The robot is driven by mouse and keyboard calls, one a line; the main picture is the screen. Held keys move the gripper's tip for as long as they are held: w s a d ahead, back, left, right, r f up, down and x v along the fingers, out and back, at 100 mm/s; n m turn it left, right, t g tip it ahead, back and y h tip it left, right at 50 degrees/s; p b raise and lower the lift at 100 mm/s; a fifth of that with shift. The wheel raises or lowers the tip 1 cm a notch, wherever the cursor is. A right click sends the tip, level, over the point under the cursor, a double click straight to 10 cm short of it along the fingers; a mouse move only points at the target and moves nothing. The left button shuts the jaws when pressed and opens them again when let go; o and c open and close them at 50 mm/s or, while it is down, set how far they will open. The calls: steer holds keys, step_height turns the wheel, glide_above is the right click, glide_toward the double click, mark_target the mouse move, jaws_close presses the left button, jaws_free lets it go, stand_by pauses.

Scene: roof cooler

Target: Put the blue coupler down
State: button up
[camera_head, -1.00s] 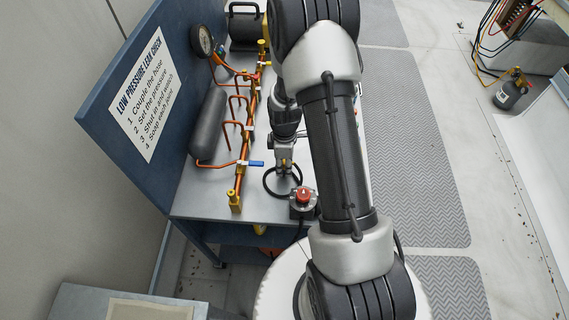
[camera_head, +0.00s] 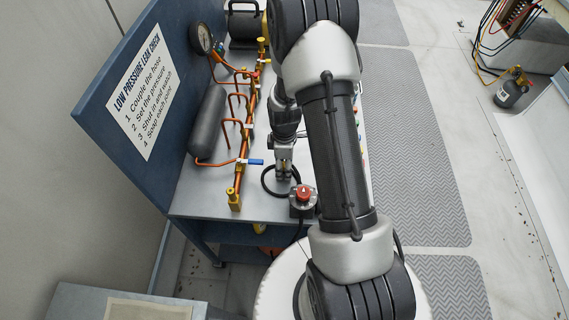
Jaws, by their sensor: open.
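My gripper (camera_head: 284,177) is open and points down at the bench top, just behind the red-topped knob unit. A black hose (camera_head: 266,186) curves in a loop beside and below its fingertips.
The grey bench top (camera_head: 215,202) carries copper pipework, a dark cylinder (camera_head: 208,124) and a gauge (camera_head: 201,38). The red-topped knob unit (camera_head: 303,199) stands close to my gripper at the bench's front. My arm hides much of the bench's right side.

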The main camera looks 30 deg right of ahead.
steer(key=shift+r, duration=0.15)
step_height(320, 180, up, 22)
steer(key=a+m+t+p, duration=0.1)
steer(key=a+m+p, duration=0.1)
steer(key=a+p, duration=0.15)
steer(key=s+a+r+m+t, duration=0.1)
steer(key=s+a+r+m, duration=0.3)
steer(key=s+r, duration=0.4)
steer(key=s+a+r+m+t, duration=0.2)
steer(key=s+a+r+m, duration=0.3)
steer(key=s+r, duration=0.4)
steer(key=s+p, duration=0.1)
steer(key=s, duration=0.1)
steer(key=shift+s+r+t, duration=0.25)
steer(key=shift+s+t, duration=0.05)
steer(key=shift+s, duration=0.05)
